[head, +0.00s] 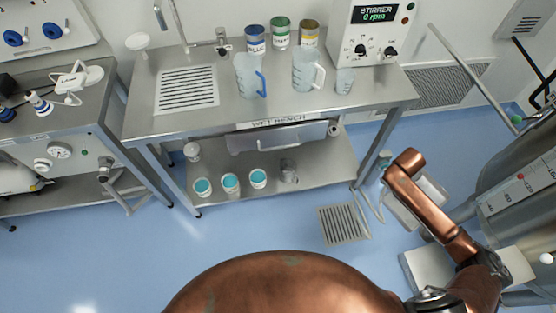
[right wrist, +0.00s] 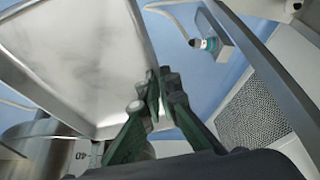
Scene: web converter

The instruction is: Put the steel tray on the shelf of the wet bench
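The steel tray (right wrist: 75,50) fills the upper left of the right wrist view as a wide, shiny sheet with a raised rim. My right gripper (right wrist: 160,88) has its two dark green fingers closed together at that rim, pinching it. In the head view, my copper right arm hides the gripper; a grey tray-like shape (head: 417,208) shows beside the arm, probably the same tray. The wet bench (head: 200,122) stands at the back centre. Its lower shelf (head: 325,177) is apart from the tray and carries several small items. My left gripper is not in view.
Teal-topped cups (head: 230,183) stand on the shelf's left and middle; its right part looks clearer. Jugs (head: 303,70) and cans stand on the bench top. A bench leg (head: 372,150) borders the shelf. A steel vessel (head: 525,190) stands close on the right.

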